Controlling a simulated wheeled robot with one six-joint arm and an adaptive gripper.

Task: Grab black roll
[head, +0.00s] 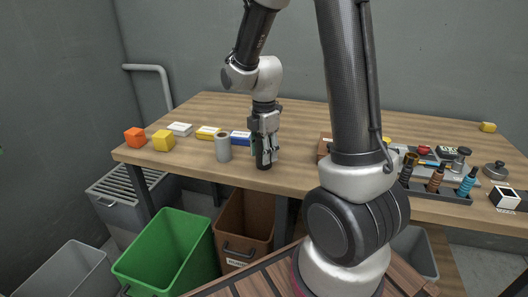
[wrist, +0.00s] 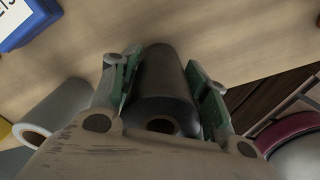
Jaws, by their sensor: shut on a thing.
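The black roll (head: 264,164) stands upright on the wooden table near its front edge, mostly hidden behind my gripper in the head view. In the wrist view the black roll (wrist: 162,85) lies between my two fingers, its open end with a hollow core facing the camera. My gripper (head: 264,150) points down over the roll, and the fingers (wrist: 160,90) are shut on it from both sides. The roll's lower end appears to be at the table top; I cannot tell whether it touches.
A grey roll (head: 223,147) stands close to the left of my gripper. Small boxes, orange and yellow blocks (head: 162,141) lie further left. A brown box (head: 324,146) and a rack of bottles (head: 436,186) are to the right. Bins (head: 168,250) stand below the front edge.

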